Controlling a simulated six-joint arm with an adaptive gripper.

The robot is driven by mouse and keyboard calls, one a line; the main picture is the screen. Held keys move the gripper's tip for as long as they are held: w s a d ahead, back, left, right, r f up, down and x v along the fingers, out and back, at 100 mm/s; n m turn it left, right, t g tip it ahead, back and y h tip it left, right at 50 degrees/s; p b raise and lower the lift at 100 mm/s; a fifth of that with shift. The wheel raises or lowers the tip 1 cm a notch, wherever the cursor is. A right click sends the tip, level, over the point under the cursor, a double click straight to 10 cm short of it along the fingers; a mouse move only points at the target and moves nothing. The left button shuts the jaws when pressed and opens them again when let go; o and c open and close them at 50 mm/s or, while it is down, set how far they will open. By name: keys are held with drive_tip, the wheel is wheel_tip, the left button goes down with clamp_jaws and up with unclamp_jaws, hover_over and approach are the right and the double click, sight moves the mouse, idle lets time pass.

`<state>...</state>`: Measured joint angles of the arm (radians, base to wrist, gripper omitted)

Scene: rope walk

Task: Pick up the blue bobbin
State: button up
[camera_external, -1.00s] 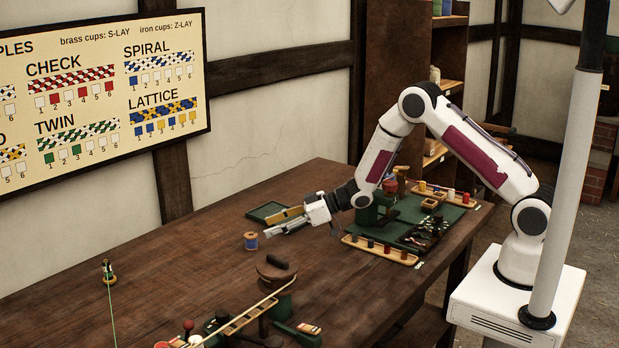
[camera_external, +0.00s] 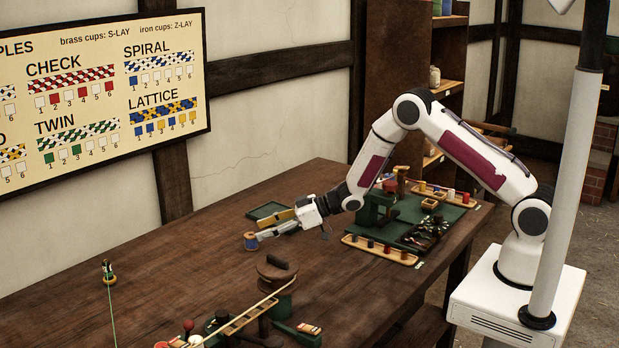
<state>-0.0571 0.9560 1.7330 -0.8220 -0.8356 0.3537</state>
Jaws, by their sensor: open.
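The blue bobbin (camera_external: 250,244), with a pale brown top, stands upright on the wooden table left of my gripper. My gripper (camera_external: 262,229) is open and reaches left, low over the table. Its near grey finger has its tip right at the bobbin's right side in the picture, partly overlapping it. The other finger, yellowish, lies farther back. I cannot tell whether a finger touches the bobbin or whether it is between the fingers.
A dark green tray (camera_external: 265,211) lies behind my gripper. A wooden rack (camera_external: 351,240) with small coloured bobbins is to the right, beside a green board with equipment. The table's left part is mostly clear.

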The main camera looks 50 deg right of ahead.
sight(248, 236)
drive_tip(key=shift+w+a+f, duration=0.35)
drive_tip(key=shift+w+a, duration=0.1)
drive_tip(key=shift+a, duration=0.15)
drive_tip(key=shift+w+a+f, duration=0.35)
drive_tip(key=shift+w+a, duration=0.05)
drive_tip(key=shift+a, duration=0.2)
drive_tip(key=shift+x, duration=0.95)
drive_tip(key=c, duration=1.1)
